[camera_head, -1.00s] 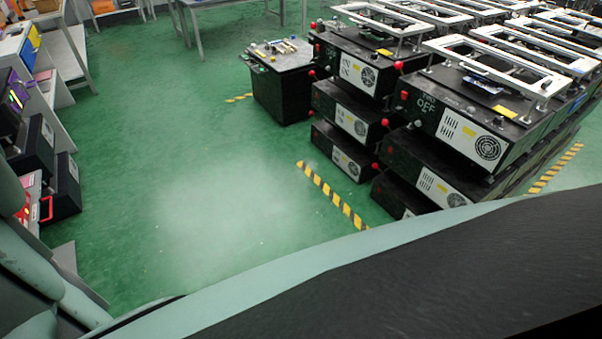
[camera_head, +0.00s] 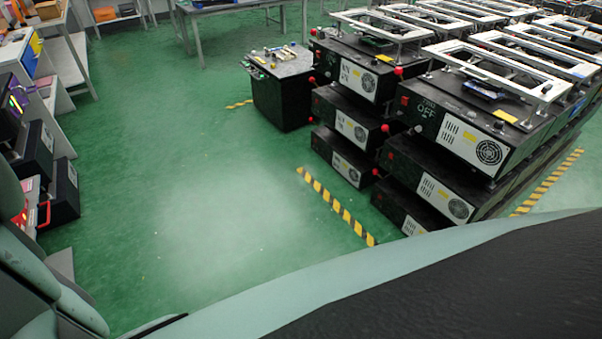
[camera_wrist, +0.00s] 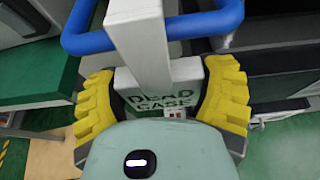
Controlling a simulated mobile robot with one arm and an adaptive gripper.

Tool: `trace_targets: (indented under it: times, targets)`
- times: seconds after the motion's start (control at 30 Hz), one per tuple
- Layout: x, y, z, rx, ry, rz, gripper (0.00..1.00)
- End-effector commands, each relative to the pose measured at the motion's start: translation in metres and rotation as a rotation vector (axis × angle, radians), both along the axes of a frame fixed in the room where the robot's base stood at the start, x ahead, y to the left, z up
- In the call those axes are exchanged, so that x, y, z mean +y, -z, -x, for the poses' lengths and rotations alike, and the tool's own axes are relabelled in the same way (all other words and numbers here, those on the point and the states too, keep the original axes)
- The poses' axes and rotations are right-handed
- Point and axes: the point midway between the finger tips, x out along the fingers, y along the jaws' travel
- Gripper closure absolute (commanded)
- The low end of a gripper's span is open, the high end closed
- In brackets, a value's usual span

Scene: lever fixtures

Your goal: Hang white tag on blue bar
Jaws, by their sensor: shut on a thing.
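In the wrist view, the white tag (camera_wrist: 184,79) shows dark letters reading "DEAD CASE". My gripper (camera_wrist: 160,90) has its yellow ridged fingers on either side of the tag and is shut on it. The blue bar (camera_wrist: 202,25) is a rounded tube at the top of the wrist view, just beyond the tag. A white upright strip crosses in front of the bar's middle and hides part of it. I cannot tell whether the strip belongs to the tag or touches the bar. My gripper, the tag and the bar do not show in the head view.
Stacked black machines with white frames (camera_head: 480,110) fill the right of the head view. More devices (camera_head: 60,190) stand at the left. Green floor (camera_head: 200,170) is clear between, with a yellow-black stripe (camera_head: 335,203) beside the stacks.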

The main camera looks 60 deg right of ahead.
Motion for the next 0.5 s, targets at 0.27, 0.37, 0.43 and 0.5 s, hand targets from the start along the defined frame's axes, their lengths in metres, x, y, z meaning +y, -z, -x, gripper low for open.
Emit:
trace_targets:
  times: [0.27,0.37,0.43,0.5]
  targets:
    - [-0.0017,0.0019,-0.0019,0.001,0.006,0.0,0.62]
    - [-0.0017,0.0019,-0.0018,0.001,0.006,0.0,0.62]
    - [-0.0017,0.0019,-0.0018,0.001,0.006,0.0,0.18]
    - [-0.0017,0.002,-0.0017,0.001,0.006,0.0,0.1]
